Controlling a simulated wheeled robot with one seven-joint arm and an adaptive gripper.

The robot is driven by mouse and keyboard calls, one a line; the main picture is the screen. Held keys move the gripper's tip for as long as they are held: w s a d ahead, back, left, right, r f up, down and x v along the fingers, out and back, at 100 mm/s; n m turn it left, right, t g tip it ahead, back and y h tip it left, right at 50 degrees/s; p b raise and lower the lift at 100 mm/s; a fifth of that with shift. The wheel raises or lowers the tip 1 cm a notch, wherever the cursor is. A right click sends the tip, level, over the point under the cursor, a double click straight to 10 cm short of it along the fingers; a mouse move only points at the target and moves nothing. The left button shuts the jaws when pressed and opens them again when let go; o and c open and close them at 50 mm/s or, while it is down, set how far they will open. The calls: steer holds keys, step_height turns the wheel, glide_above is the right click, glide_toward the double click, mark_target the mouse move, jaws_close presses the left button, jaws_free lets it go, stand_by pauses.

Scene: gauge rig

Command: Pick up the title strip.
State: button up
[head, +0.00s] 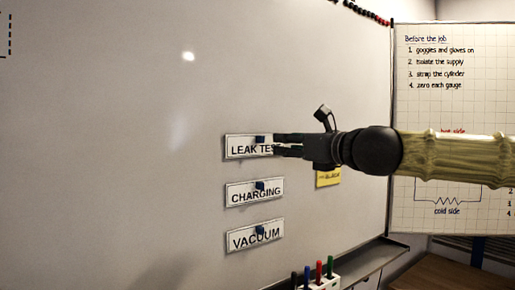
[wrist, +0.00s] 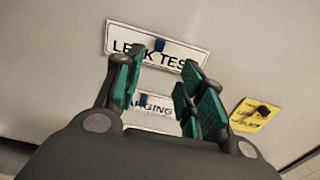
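Three white title strips with dark borders are on the whiteboard, one above another, each with a small blue piece at its upper edge. The top one reads LEAK TEST (head: 240,149), the middle one CHARGING (head: 241,195), the lowest VACUUM (head: 245,241). My gripper (head: 276,145) is at the right end of the LEAK TEST strip, covering its last letters in the head view. In the wrist view my gripper (wrist: 164,72) is open, green pads apart. The LEAK TEST strip (wrist: 120,47) is beyond the fingertips, and the CHARGING strip (wrist: 155,109) shows between the fingers. Contact cannot be told.
A yellow note (head: 328,178) is on the board below my gripper; it also shows in the wrist view (wrist: 254,114). Several markers in a white holder (head: 326,284) stand at the board's lower edge. A flip chart (head: 450,75) is at right.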

mark_target(263, 139)
steer(key=p+x, duration=0.1)
steer(key=x, duration=0.4)
steer(key=shift+w+a+r+p, duration=0.2)
steer(key=shift+p, duration=0.2)
steer(key=shift+w+a+r+p, duration=0.15)
steer(key=shift+w+a+p, duration=0.1)
steer(key=shift+p, duration=0.1)
steer(key=p+x, duration=0.2)
steer(key=x, duration=0.1)
steer(key=shift+w+a+r, duration=0.1)
steer(key=shift+w+a, duration=0.05)
steer(key=shift+w, duration=0.1)
steer(key=shift+w+a+p, duration=0.3)
steer(key=shift+w+p, duration=0.05)
steer(key=shift+p, duration=0.05)
jaws_close()
